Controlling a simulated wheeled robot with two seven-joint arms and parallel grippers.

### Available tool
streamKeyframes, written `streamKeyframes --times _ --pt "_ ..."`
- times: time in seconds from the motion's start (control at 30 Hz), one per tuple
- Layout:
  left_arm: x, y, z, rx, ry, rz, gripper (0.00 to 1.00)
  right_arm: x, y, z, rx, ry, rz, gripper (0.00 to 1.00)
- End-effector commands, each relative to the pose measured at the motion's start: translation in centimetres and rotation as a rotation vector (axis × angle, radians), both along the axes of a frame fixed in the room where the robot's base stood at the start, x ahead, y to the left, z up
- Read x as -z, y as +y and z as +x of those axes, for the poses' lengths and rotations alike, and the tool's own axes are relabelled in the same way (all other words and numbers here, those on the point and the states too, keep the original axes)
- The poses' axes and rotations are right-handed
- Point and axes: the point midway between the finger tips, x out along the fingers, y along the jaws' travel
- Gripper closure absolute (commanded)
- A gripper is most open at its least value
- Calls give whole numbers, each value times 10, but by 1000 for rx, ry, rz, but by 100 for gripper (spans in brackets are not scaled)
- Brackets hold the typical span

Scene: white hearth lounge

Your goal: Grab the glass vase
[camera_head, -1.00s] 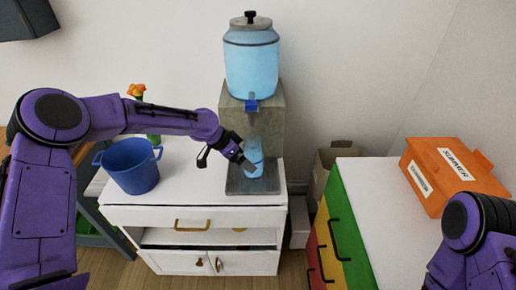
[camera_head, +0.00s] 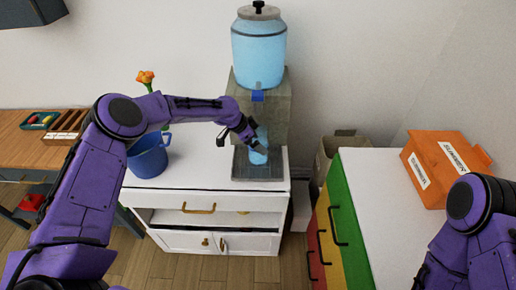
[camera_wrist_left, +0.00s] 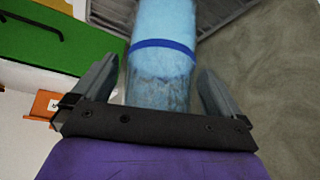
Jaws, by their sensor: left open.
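The glass vase (camera_head: 258,156) is a light blue, see-through vessel standing on the dark tray of the water dispenser. My left gripper (camera_head: 251,140) reaches it from the left, at its upper part in the head view. In the left wrist view the vase (camera_wrist_left: 160,75), with a dark blue band around it, stands between the two fingers of the left gripper (camera_wrist_left: 160,90). The fingers are open, with a gap visible on each side of the glass. Its far end is cut off by the frame. My right arm shows at the lower right, but its gripper is out of view.
The dispenser (camera_head: 259,55) rises behind the vase with a blue tap (camera_head: 258,96) above it. A blue bucket (camera_head: 148,158) stands left on the white cabinet (camera_head: 190,180), under my left arm. An orange box (camera_head: 446,168) sits on the colored drawer unit (camera_head: 370,190).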

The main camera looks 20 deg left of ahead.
Motion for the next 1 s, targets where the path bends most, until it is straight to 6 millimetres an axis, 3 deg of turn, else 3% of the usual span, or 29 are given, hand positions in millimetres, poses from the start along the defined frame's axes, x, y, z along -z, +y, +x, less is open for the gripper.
streamKeyframes --times 0.07,0.3,0.4,0.67,0.87,1.0 --pt "0 0 0 0 0 0 0 1 0 0 0 0 0 100" --pt "0 0 0 0 0 0 75 1 0 0 0 0 0 100" --pt "0 0 0 0 0 0 100 1 0 0 0 0 0 100" --pt "-2 0 1 -1 -3 -1 100 2 0 0 0 0 0 100" --pt "-5 0 1 0 -4 -2 100 18 0 0 0 0 0 100" --pt "-6 22 -15 -4 -3 -3 100 22 0 0 0 0 0 100"
